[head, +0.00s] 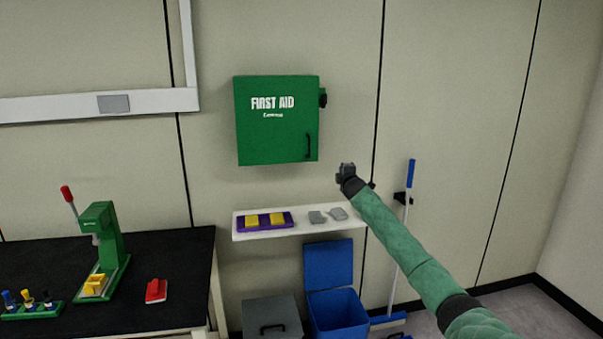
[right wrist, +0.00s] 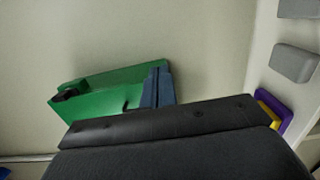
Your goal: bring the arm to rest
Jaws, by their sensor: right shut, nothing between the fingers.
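My right arm, in a green sleeve, reaches in from the lower right of the head view. Its dark gripper (head: 347,170) is in the air in front of the wall, right of and below the green first aid cabinet (head: 277,120) and above the right end of the white shelf (head: 290,230). In the right wrist view the gripper's fingers (right wrist: 158,88) are together with nothing between them. The cabinet (right wrist: 110,92) shows behind them, with its door shut. My left gripper is not in view.
Below are a grey bin (head: 271,312) and an open blue bin (head: 337,312). A blue-handled broom (head: 410,173) leans right. A black bench (head: 160,255) with a green press (head: 102,235) stands left.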

